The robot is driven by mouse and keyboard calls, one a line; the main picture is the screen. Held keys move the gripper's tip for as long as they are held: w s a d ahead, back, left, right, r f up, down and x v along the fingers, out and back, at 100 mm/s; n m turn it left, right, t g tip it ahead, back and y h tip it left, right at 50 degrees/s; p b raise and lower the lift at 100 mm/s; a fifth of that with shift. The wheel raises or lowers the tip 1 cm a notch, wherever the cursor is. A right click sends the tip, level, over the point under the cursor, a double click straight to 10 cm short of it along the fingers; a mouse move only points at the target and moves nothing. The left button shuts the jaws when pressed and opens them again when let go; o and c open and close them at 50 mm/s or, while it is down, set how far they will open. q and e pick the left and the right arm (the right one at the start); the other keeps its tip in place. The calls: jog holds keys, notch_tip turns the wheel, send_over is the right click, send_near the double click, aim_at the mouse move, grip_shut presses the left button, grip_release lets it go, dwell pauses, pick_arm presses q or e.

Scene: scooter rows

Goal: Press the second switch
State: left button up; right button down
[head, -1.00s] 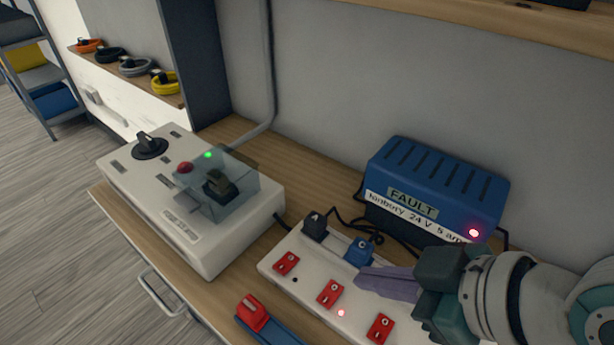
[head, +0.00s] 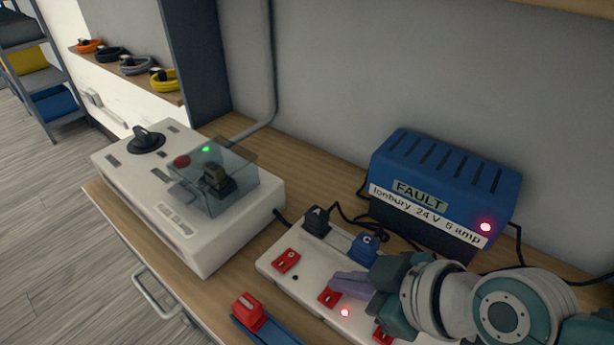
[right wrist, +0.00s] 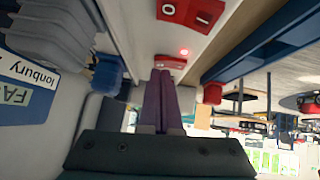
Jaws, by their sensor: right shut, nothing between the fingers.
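A white power strip (head: 272,272) carries a row of red switches. The first switch (head: 286,261) is at the left, with a dark lamp beside it. The second switch (head: 329,298) is in the middle, partly covered by my right gripper; a lit red lamp (head: 345,313) is near it. The third switch (head: 383,336) is mostly hidden by my arm. My right gripper (head: 337,282) is shut and empty, its purple fingertips at the second switch. In the right wrist view, the fingertips (right wrist: 160,72) are by the second switch (right wrist: 172,62); I cannot tell whether they touch. My left gripper is not in view.
Black plug A (head: 316,220) and blue plug C (head: 365,247) stand on the strip's far side. Behind is a blue power supply (head: 440,180) reading FAULT, its red light lit. A white control box (head: 200,240) with a clear cover stands left. A red-and-blue object (head: 250,310) lies in front.

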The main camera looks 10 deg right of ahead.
jog(key=shift+w+d+f+b, duration=0.1)
jog(key=shift+d+f+b, duration=0.05)
jog(key=shift+f+b, duration=0.4)
jog(key=shift+r+p, duration=0.2)
jog(key=shift+p, duration=0.1)
jog(key=shift+s, duration=0.2)
jog(key=shift+s+a+r+p, duration=0.1)
jog(key=shift+s+a+p, duration=0.15)
jog(key=shift+a+p, duration=0.2)
jog(key=shift+s+a, duration=0.15)
jog(key=shift+a, duration=0.1)
